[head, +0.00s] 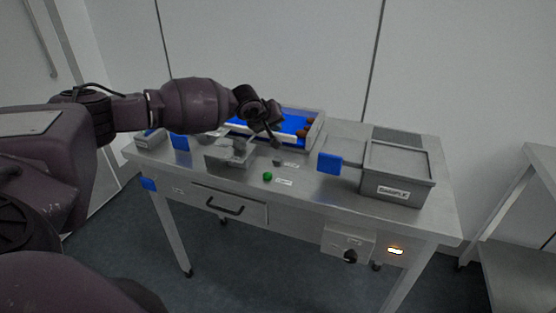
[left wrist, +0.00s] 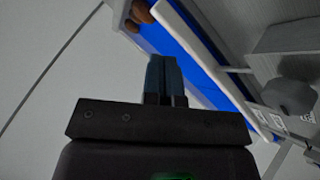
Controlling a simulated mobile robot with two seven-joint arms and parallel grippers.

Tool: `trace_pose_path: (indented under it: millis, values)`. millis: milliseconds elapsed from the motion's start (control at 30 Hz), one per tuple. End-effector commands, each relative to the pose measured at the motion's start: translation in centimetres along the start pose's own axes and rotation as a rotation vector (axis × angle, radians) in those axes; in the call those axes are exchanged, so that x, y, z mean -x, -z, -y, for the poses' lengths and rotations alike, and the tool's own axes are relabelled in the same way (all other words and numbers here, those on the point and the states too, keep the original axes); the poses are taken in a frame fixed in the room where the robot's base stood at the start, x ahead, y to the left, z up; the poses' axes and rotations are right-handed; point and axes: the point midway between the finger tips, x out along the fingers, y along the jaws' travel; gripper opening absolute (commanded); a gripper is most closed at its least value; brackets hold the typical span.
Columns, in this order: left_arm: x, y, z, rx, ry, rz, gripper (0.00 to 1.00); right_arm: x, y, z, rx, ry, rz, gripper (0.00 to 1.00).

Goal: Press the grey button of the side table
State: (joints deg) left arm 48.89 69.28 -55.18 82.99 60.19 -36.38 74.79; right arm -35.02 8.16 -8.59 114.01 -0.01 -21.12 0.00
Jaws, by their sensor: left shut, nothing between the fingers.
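The grey button (head: 277,161) is a small knob on the metal side table (head: 310,188), with a white label to its right. A green button (head: 267,177) sits just in front of it. My left gripper (head: 277,145) reaches in from the left, above and slightly behind the grey button in the head view, apparently apart from it. Its dark blue fingers (left wrist: 164,75) are together and empty in the left wrist view. A grey rounded shape (left wrist: 290,97) shows at right there; I cannot tell whether it is the button. My right gripper is not seen.
A blue-bedded conveyor (head: 290,122) with brown dates (head: 309,127) lies behind the buttons. A metal box labelled "SAMPLE" (head: 404,189) with a blue flap (head: 329,163) stands at right. A metal bracket (head: 222,157) stands left of the buttons. A shelf (head: 520,225) is far right.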

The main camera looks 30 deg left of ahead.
Motion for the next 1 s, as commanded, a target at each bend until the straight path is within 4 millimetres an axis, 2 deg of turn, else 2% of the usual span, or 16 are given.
trace_pose_path:
  millis: [367,500,667,1000]
  values:
    - [-3.5,-2.5,2.5,-0.001,0.007,0.007,0.00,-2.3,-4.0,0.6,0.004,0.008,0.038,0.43]
    - [-4.6,-3.4,3.4,-0.001,0.007,0.007,0.00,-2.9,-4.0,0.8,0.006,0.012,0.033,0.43]
    - [-5.1,-3.7,3.7,0.000,0.001,0.002,0.00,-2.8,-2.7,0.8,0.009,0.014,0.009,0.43]
    - [-5.9,-4.3,4.3,0.000,0.000,0.001,0.00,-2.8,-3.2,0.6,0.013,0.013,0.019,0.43]
